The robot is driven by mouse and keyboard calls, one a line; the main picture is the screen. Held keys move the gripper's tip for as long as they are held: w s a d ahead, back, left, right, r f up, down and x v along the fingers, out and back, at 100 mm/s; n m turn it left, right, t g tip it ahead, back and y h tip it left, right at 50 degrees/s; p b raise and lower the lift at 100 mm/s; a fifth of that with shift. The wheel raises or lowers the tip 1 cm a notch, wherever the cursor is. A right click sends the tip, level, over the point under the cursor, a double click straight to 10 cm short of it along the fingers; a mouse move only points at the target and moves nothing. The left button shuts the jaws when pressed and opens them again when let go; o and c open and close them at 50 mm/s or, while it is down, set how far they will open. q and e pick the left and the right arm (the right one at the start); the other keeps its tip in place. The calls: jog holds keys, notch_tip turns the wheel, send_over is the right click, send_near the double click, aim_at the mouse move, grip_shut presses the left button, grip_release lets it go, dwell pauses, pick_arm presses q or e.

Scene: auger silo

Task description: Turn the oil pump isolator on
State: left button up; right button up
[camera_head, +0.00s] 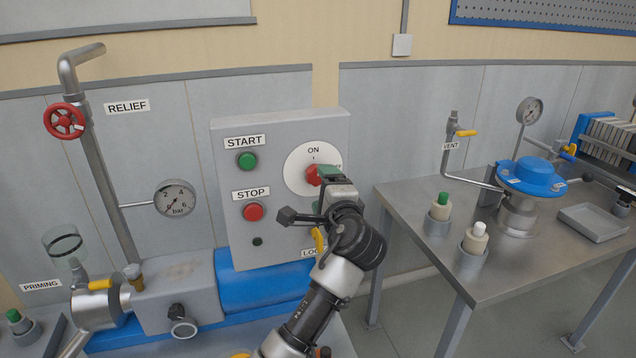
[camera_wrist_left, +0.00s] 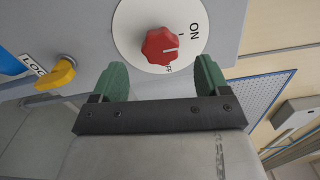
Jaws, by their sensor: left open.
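The isolator is a red rotary knob (camera_head: 314,175) on a white round plate (camera_head: 299,158) marked ON at the top, on the grey control box (camera_head: 230,135). In the head view my left gripper (camera_head: 323,190) hides the plate's lower right. My right gripper is not in view.
A green START button (camera_head: 247,161) and red STOP button (camera_head: 253,212) sit left of the knob. A yellow lock lever (camera_head: 319,241) is below; it also shows in the left wrist view (camera_wrist_left: 57,74). A steel table (camera_head: 405,205) with vessels stands right.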

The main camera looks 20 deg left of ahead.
pick_arm(q)
jog(key=shift+v, duration=2.25)
